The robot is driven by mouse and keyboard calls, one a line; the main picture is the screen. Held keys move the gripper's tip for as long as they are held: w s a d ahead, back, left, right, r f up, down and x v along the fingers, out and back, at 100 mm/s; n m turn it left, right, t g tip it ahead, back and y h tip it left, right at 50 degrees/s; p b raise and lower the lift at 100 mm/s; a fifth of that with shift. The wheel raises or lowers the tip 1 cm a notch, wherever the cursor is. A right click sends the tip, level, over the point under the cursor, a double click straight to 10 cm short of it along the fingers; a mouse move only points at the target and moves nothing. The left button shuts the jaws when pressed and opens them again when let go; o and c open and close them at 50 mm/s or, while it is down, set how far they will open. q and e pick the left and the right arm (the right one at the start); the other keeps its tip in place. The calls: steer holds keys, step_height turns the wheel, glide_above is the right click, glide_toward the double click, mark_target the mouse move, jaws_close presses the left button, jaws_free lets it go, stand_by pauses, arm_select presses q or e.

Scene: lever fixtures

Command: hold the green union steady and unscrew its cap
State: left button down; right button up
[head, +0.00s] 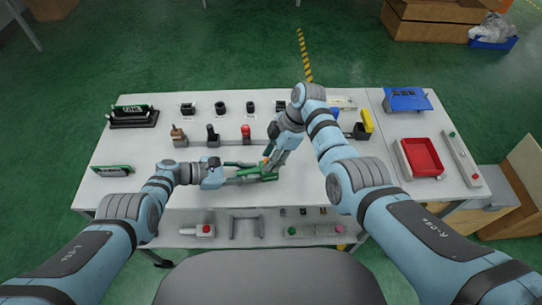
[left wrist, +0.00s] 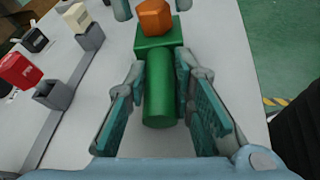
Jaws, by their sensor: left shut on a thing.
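The green union (left wrist: 158,90) lies on the white table, with a round body and a squarer block at its far end. It also shows in the head view (head: 262,176). Its orange cap (left wrist: 154,18) sits at the far end of the block. My left gripper (head: 250,175) is shut on the union's green body, with one teal finger along each side in the left wrist view (left wrist: 163,100). My right gripper (head: 270,158) reaches down over the cap. Its two fingertips show at the top of the left wrist view, one each side of the cap with gaps, so it looks open.
Lever fixtures stand behind the union, one with a red handle (head: 246,132). Several black sockets (head: 221,108) line the back.

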steer(key=shift+o, duration=1.2)
steer(key=shift+r, duration=0.1)
steer(key=shift+r, duration=1.4)
steer(key=m, duration=0.2)
steer(key=m+t, duration=0.1)
steer(key=m, duration=0.1)
steer(key=shift+s+t, duration=0.15)
steer(key=shift+t, duration=0.15)
steer(key=shift+m, duration=0.6)
